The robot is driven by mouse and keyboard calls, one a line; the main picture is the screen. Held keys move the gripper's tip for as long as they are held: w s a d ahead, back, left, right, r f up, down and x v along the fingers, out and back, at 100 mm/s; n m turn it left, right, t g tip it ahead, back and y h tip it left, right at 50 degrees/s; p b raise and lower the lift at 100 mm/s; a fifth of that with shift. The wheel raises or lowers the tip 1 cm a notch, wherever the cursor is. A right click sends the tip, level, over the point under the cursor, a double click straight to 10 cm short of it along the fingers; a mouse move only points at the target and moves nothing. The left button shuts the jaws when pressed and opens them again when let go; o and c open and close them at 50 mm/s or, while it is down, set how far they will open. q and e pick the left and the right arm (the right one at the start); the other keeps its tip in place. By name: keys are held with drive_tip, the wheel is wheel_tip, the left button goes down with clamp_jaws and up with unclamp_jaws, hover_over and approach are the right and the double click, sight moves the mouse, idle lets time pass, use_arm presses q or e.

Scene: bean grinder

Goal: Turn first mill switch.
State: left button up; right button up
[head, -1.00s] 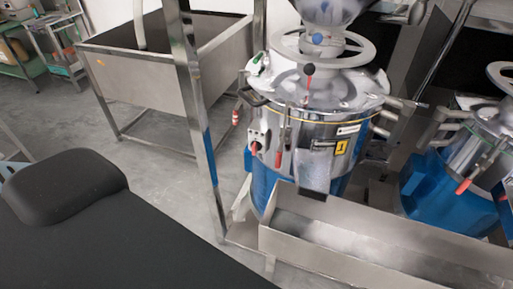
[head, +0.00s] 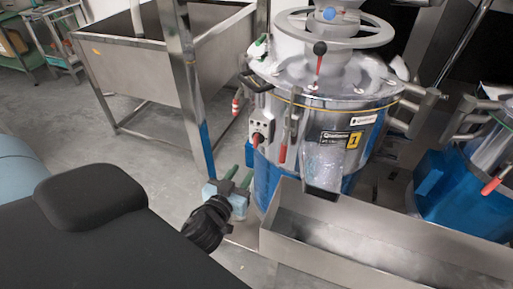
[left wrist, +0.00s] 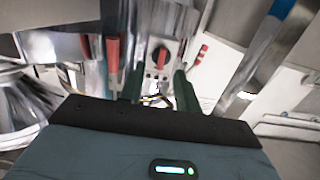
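The first mill (head: 325,100) is a shiny steel drum on a blue base with a yellow "1" label. Its red rotary switch (head: 257,139) sits on a small control panel at the drum's left front. The switch also shows in the left wrist view (left wrist: 160,54), red on a dark plate, upper middle. My left gripper (head: 238,175) is open and empty, below and left of the switch, in front of the mill. In the left wrist view its green fingers (left wrist: 157,88) stand apart, with the switch beyond and between them, apart from both. My right gripper is out of view.
A red-handled clamp (head: 283,152) hangs right of the switch. A steel frame post (head: 190,100) stands left of the mill. A steel trough (head: 350,240) lies in front. A second mill (head: 455,180) stands at right. A large steel bin (head: 150,75) is at the back left.

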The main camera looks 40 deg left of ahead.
sight(254, 141)
use_arm(q)
drive_tip(key=shift+n+t+y, duration=0.3)
drive_tip(key=shift+t+y, duration=0.1)
drive_tip(key=shift+w+a+r+p, duration=0.1)
drive_tip(key=shift+w+a+r, duration=0.35)
drive_tip(key=shift+w, duration=1.15)
drive_tip(key=shift+w+a+r+p, duration=0.15)
drive_tip(key=shift+w+a+r, duration=0.3)
drive_tip(key=shift+w, duration=1.1)
drive_tip(key=shift+w+a+r+p, duration=0.1)
drive_tip(key=shift+w+a+r, duration=0.35)
drive_tip(key=shift+w, duration=1.15)
drive_tip(key=shift+f, duration=0.1)
clamp_jaws()
